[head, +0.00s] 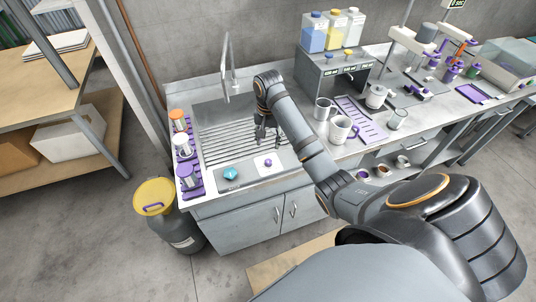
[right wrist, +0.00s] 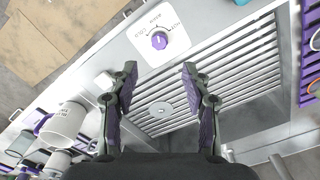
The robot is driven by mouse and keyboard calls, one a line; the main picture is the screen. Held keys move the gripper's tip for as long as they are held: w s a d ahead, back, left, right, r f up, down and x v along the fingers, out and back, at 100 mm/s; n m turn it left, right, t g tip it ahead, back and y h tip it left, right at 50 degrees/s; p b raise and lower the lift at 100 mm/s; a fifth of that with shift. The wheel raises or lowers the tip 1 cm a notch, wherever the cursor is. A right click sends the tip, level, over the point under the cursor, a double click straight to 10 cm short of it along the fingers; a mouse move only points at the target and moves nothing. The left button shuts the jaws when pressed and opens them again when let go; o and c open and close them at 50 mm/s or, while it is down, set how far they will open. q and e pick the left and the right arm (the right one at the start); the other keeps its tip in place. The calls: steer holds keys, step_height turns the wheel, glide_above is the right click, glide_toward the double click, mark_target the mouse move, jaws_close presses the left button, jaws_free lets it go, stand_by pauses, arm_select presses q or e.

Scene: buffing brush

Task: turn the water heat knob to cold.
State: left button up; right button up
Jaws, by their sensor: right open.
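The water heat knob is a small purple knob (right wrist: 159,41) on a white dial plate (right wrist: 148,58) at the sink's front edge. Its plate (head: 261,169) also shows in the head view. In the right wrist view, COLD is printed at the left of the dial, WARM at the upper left and HOT at the right. A pale mark on the knob points roughly up; its exact setting is hard to read. My right gripper (right wrist: 159,71) is open, its fingers pointing toward the knob from the sink side, apart from it. My left gripper is not in view.
The sink (head: 220,115) has a slatted grate and a tall faucet (head: 226,65). A teal object (head: 231,173) sits left of the dial. Purple-based bottles (head: 184,148) line the left edge. White mugs (head: 343,130) stand to the right, beside a purple mat (head: 371,124).

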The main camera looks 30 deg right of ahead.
mark_target(268, 160)
step_height(268, 160, down, 8)
steer(key=b, duration=0.7)
steer(key=shift+f, duration=0.25)
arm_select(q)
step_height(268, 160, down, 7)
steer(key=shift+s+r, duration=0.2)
arm_select(e)
steer(key=shift+f, duration=0.9)
arm_select(q)
steer(key=shift+p, duration=0.3)
arm_select(e)
jaws_close()
